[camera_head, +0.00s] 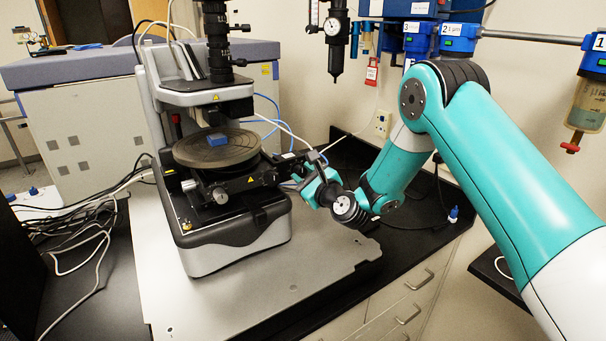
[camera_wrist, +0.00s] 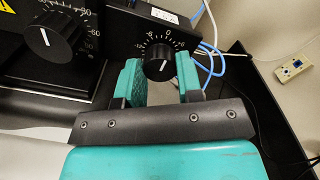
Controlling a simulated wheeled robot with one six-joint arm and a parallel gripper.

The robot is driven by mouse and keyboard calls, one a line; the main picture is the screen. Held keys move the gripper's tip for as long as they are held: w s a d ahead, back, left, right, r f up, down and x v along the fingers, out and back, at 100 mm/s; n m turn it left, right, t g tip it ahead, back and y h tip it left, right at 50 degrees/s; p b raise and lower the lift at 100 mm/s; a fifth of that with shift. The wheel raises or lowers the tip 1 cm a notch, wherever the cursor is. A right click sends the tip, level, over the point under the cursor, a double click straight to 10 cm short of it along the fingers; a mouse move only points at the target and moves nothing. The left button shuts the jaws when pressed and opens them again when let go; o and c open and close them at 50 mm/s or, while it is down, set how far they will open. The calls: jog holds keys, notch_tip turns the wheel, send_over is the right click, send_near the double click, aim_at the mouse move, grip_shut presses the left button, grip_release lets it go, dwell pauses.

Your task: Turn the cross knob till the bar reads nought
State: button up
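A black knob (camera_wrist: 159,66) with a white pointer line sits on a dark panel in the wrist view. A white printed scale is around it, with 0 near the top. My gripper (camera_wrist: 161,74) has one teal finger on each side of this knob, very close to it. I cannot tell whether the fingers touch it. In the head view my gripper (camera_head: 322,187) is at the stage's right side and hides the knob. A small white strip (camera_wrist: 162,15) shows above the knob's panel, its marking too small to read.
A second, larger black knob (camera_wrist: 54,38) with its own scale is at left in the wrist view. A grey base plate (camera_head: 300,290) has bare room in front. Cables (camera_head: 85,215) lie at left.

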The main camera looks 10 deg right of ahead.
jog(key=shift+c, duration=1.3)
jog(key=n+b, duration=0.3)
jog(key=shift+f, duration=0.35)
jog(key=n+b, duration=0.2)
jog(key=shift+n, duration=0.3)
jog(key=n+b, duration=0.2)
jog(key=n, duration=0.1)
jog(key=shift+r, duration=0.4)
jog(key=o, duration=1)
jog(key=shift+p, duration=0.3)
